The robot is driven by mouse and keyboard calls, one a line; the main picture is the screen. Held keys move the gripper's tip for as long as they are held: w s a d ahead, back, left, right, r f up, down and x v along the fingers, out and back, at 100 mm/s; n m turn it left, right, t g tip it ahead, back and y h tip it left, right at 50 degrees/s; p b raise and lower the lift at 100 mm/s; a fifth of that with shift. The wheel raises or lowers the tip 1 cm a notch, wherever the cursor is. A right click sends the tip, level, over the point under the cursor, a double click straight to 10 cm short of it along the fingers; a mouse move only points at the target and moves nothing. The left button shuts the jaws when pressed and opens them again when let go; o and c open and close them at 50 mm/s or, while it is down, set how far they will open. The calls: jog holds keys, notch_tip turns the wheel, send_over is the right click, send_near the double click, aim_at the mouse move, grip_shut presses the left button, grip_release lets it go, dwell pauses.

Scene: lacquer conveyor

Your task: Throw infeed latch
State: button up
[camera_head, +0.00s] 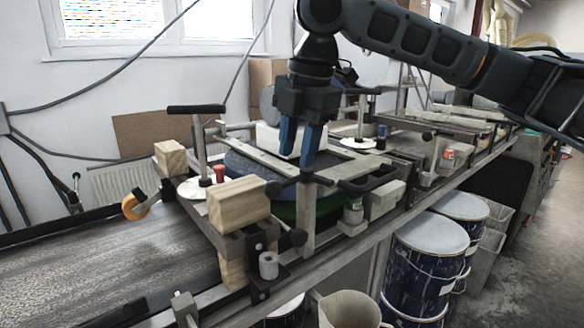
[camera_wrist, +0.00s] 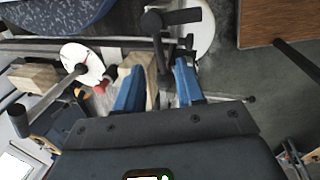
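My gripper (camera_head: 299,162) has blue fingers pointing down over the near middle of the conveyor machine. The fingers are apart, with nothing visibly held. The wrist view shows my gripper (camera_wrist: 160,74) too, with a black lever (camera_wrist: 165,38) on a post between and beyond the fingertips; contact cannot be told. In the head view a black lever (camera_head: 322,180) sits on an upright metal post just below the fingers. Black ball knobs (camera_head: 297,237) stand near the wood block. No label shows which of these parts is the infeed latch.
Wood blocks (camera_head: 238,203) sit on the frame left of my gripper. A tall post with a black T-handle (camera_head: 196,109) and a red knob (camera_head: 219,173) stand further left. The dark belt (camera_head: 120,260) runs to the left. Blue drums (camera_head: 418,265) stand below right.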

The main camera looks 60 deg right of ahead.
aim_at(294, 181)
jog(key=shift+w+f, duration=0.25)
jog(key=shift+f, duration=0.85)
jog(key=shift+w+f, duration=0.2)
jog(key=shift+f, duration=0.85)
grip_shut()
